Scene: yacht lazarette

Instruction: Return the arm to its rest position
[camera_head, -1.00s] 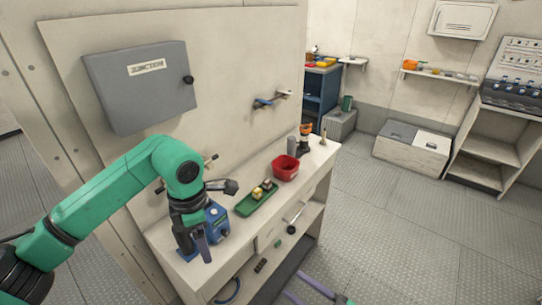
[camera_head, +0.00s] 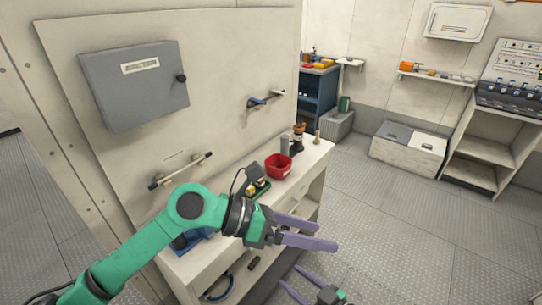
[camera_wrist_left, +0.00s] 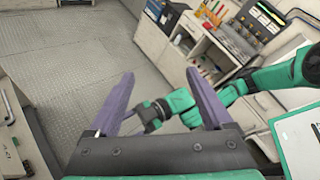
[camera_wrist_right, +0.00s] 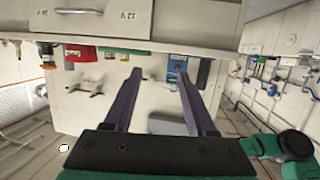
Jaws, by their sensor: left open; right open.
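My left arm (camera_head: 150,235) is green and bends across the bench in the head view. Its gripper (camera_head: 328,237) is open and empty, its purple fingers pointing right past the bench's front edge. In the left wrist view its fingers (camera_wrist_left: 160,78) are apart with floor and furniture beyond. My right gripper (camera_head: 290,277) shows at the bottom of the head view, open, below the left one. It also shows between the left fingers in the left wrist view (camera_wrist_left: 152,112). In the right wrist view its open fingers (camera_wrist_right: 160,74) have nothing between them.
The white bench (camera_head: 306,172) carries a red bin (camera_head: 278,167), a green tray (camera_head: 262,191) and a blue box (camera_head: 184,242), mostly hidden by my left arm. A grey junction box (camera_head: 135,85) and a bar handle (camera_head: 180,171) are on the wall.

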